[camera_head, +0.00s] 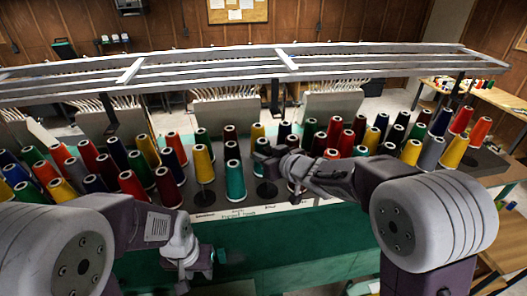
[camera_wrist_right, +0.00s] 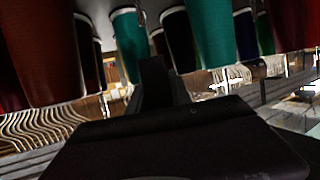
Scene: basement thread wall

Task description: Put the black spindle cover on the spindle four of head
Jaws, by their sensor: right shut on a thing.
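My right gripper (camera_head: 272,160) reaches in from the right among the thread cones, above a bare dark spindle base (camera_head: 267,190) in the front row. It is shut on a dark thing that I take for the black spindle cover; its outline merges with the dark fingers. In the right wrist view a dark upright shape (camera_wrist_right: 155,82) stands at the gripper, with cones around it. A teal cone (camera_head: 235,182) stands just left of the bare base. My left gripper (camera_head: 200,265) hangs low in front of the green panel; its fingers are too unclear to read.
Rows of coloured cones stand close on both sides, with a yellow cone (camera_head: 203,165) on the left. A grey rail frame (camera_head: 290,65) runs overhead. A white label strip (camera_head: 240,212) lines the front edge. The green panel (camera_head: 300,240) below is clear.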

